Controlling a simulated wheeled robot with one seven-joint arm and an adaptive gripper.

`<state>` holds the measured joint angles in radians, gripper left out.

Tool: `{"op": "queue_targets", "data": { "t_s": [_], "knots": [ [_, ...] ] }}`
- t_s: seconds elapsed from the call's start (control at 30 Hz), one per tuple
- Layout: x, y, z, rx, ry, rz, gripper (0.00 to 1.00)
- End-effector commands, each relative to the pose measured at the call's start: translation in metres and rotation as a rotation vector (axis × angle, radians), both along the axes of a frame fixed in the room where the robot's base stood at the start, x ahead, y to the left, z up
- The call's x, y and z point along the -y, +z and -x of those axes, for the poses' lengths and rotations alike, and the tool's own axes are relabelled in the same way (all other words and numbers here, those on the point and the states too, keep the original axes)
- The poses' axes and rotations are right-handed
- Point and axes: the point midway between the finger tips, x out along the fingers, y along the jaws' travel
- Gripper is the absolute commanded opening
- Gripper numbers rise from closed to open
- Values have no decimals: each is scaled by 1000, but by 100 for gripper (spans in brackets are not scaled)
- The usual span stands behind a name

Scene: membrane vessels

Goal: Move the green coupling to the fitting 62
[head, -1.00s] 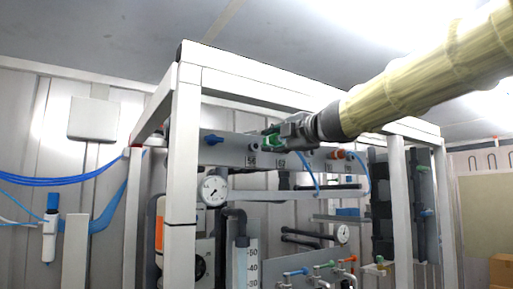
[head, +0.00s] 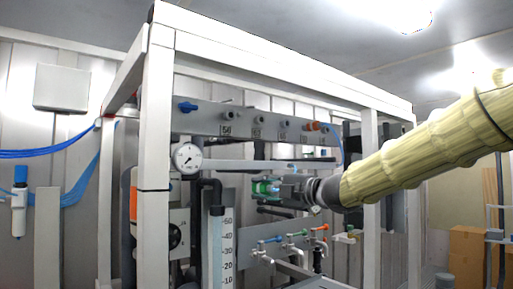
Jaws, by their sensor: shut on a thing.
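The green coupling (head: 262,187) is in the jaws of my gripper (head: 275,188), at its left end. My gripper is shut on it. Both are in front of the frame, lower in the picture than the grey panel (head: 205,121) and apart from it. The fitting 62 (head: 256,120) is a bare grey stub on the panel, above a label that seems to read 62. It is above and slightly left of the coupling in the picture. The coupling's far side is hidden by the jaws.
A similar stub (head: 227,115) over label 56 is to the left, with a blue fitting (head: 187,106) beyond. An orange fitting (head: 313,126) is to the right. A white frame post (head: 156,120) and a pressure gauge (head: 186,158) are at left; small valves (head: 290,240) are below.

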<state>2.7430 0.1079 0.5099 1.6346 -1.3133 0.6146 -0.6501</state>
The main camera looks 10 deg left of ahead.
Motion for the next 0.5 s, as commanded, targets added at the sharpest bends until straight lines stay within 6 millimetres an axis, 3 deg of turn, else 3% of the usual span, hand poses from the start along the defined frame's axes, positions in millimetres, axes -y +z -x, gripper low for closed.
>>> {"op": "queue_targets", "data": {
  "t_s": [0.03,0.1,0.5],
  "knots": [
    [5,-25,-3,-5,10,2,0],
    [13,-56,-5,-7,23,1,0],
    [76,-225,-6,-6,5,1,0]
  ]
}}
